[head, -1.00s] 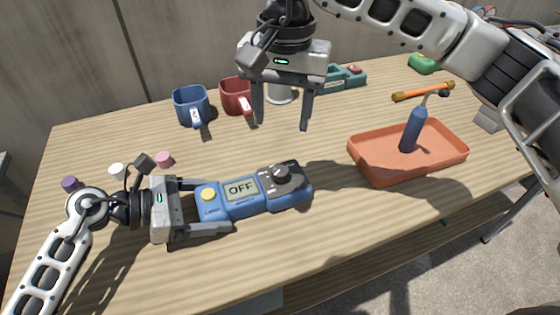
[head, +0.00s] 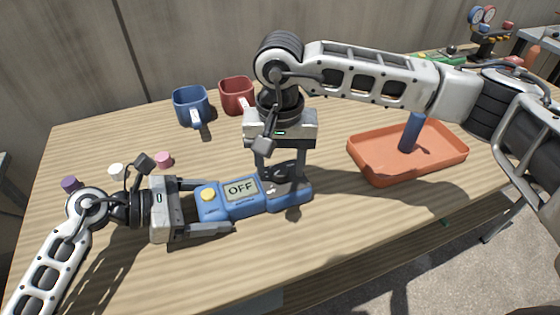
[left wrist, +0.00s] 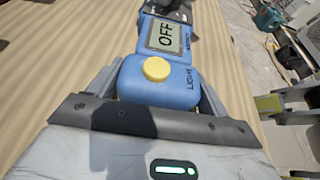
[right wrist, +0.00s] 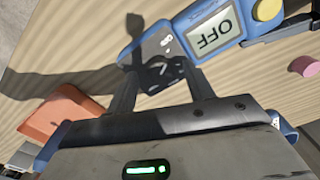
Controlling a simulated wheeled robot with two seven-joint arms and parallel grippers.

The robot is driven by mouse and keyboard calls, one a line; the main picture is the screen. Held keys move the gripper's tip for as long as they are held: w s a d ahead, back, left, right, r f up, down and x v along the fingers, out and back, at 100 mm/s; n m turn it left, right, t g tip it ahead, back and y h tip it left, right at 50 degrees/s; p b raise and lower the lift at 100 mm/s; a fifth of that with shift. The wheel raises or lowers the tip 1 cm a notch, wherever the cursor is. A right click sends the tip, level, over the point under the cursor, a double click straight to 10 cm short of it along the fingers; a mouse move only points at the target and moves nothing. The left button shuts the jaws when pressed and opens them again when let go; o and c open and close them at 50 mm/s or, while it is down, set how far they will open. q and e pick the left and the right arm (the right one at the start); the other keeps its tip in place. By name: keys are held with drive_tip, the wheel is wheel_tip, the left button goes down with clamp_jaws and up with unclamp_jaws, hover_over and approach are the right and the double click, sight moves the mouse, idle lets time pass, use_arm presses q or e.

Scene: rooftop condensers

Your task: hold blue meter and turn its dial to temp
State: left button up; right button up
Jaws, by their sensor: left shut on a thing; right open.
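The blue meter (head: 240,191) lies on the wooden table with its display reading OFF and a yellow button at its left end. My left gripper (head: 205,207) is shut on that left end; the left wrist view shows the meter (left wrist: 160,85) between its fingers. My right gripper (head: 281,178) is open and points down over the meter's right end, one finger on each side of the dark dial. In the right wrist view the dial (right wrist: 163,72) shows between the fingertips; whether they touch it I cannot tell. The dial is mostly hidden in the head view.
An orange tray (head: 375,170) with a blue bottle-like thing (head: 411,132) stands to the right. Blue (head: 190,104) and red (head: 237,95) mugs stand behind. Small purple, white and pink pieces (head: 164,159) lie at the left. The table front is clear.

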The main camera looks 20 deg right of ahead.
drive_tip(key=shift+f, duration=0.15)
drive_tip(key=c, duration=1)
